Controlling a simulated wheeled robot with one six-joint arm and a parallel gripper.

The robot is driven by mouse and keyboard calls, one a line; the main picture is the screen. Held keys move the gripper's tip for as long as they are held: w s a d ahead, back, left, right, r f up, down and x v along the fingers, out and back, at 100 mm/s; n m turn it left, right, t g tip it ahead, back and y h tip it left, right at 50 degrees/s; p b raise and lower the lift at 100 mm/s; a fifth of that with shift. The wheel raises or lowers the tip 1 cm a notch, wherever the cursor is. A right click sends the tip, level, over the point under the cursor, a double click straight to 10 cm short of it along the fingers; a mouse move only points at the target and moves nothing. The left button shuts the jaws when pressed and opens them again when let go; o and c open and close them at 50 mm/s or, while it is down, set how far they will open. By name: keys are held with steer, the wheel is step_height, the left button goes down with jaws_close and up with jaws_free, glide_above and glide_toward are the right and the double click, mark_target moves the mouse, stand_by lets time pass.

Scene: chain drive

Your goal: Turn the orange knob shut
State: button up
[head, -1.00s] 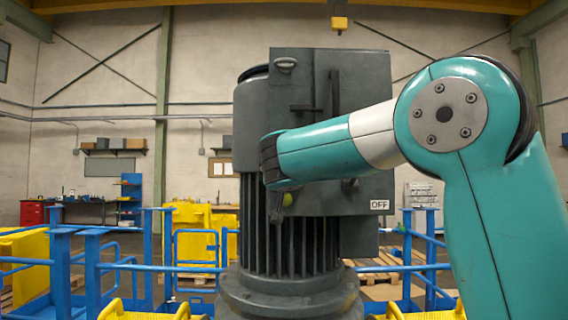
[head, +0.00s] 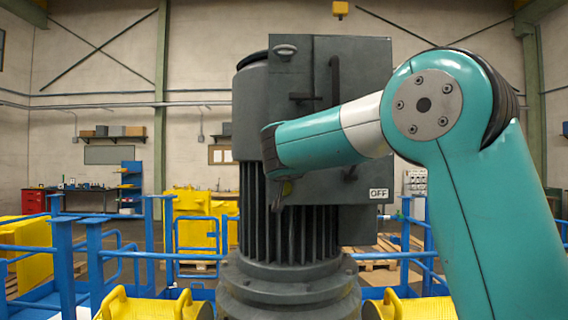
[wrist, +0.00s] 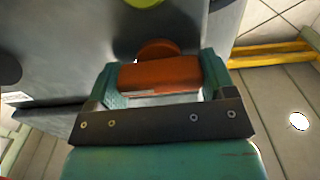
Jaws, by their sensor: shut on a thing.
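The orange knob (wrist: 160,74) shows in the wrist view on the face of the grey housing (wrist: 75,50). It has a round base and a wide bar-shaped grip. My gripper (wrist: 162,82) has one teal finger at each end of the bar and is shut on it. In the head view the grey motor housing (head: 355,80) stands in the middle, and my gripper (head: 277,192) is at its front, low on the left. The knob is hidden there behind my arm. A white OFF label (head: 379,194) is on the housing's lower right.
A yellow-green round part (wrist: 145,2) sits close to the knob on the housing. A dark bar handle (head: 335,80) stands out above my arm. Blue railings (head: 62,250) and yellow parts (head: 150,305) surround the motor's base.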

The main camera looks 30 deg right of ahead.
steer(key=shift+a, duration=0.1)
steer(key=n+b, duration=0.1)
steer(key=n, duration=0.3)
steer(key=shift+n, duration=0.4)
steer(key=n, duration=0.4)
steer(key=shift+w+a+n, duration=0.1)
steer(key=shift+n, duration=0.2)
steer(key=n, duration=0.4)
steer(key=shift+p, duration=0.4)
steer(key=shift+f+n+p, duration=0.1)
steer(key=shift+n+p, duration=0.5)
steer(key=shift+n, duration=1.5)
steer(key=o, duration=0.9)
steer(key=shift+w+a+f, duration=0.1)
steer(key=b+v, duration=0.7)
steer(key=v, duration=1)
steer(key=shift+s+a, duration=0.1)
steer(key=shift+s, duration=0.15)
